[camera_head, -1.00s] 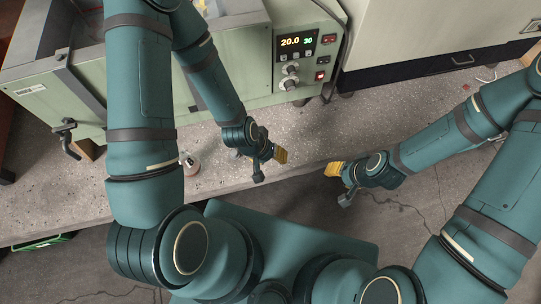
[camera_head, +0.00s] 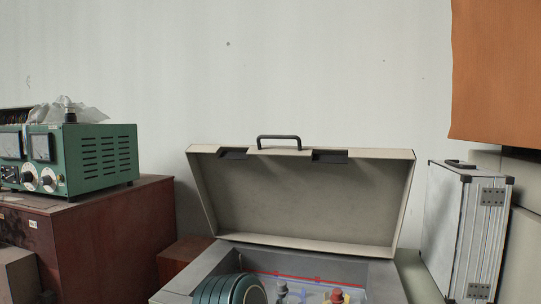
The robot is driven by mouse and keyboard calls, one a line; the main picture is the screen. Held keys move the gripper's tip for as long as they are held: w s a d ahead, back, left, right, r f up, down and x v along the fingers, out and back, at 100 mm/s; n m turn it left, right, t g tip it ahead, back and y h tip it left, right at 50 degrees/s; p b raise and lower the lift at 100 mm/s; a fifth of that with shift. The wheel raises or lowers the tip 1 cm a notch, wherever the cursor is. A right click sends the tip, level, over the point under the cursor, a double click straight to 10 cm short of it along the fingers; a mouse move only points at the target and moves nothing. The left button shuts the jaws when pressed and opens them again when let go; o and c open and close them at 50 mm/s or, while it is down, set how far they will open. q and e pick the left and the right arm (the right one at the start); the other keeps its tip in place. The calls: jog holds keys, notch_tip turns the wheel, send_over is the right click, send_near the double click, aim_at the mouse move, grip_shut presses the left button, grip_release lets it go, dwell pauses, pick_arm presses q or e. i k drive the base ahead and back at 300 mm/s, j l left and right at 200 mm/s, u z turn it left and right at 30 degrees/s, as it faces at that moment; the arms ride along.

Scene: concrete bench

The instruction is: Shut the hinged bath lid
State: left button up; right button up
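The bath lid (camera_head: 310,205) stands open at the back of the bath, raised and showing its hollow inner side. A dark handle (camera_head: 279,138) sits at the middle of its upper edge. The grey bath (camera_head: 383,278) is below it, cut off by the bottom of the picture. A red line and several small items show inside, one dark and one red and yellow; I cannot tell what they are.
A green instrument (camera_head: 95,160) with dials stands on a reddish-brown cabinet (camera_head: 110,235) at left. A silver case (camera_head: 465,235) stands upright close to the lid's right side. A pale wall (camera_head: 300,70) is behind the lid. An orange panel (camera_head: 500,70) hangs at upper right.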

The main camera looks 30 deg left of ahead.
aim_at(346, 201)
jog(key=u, duration=0.75)
jog(key=k+j+z, duration=0.25)
jog(key=i, duration=0.1)
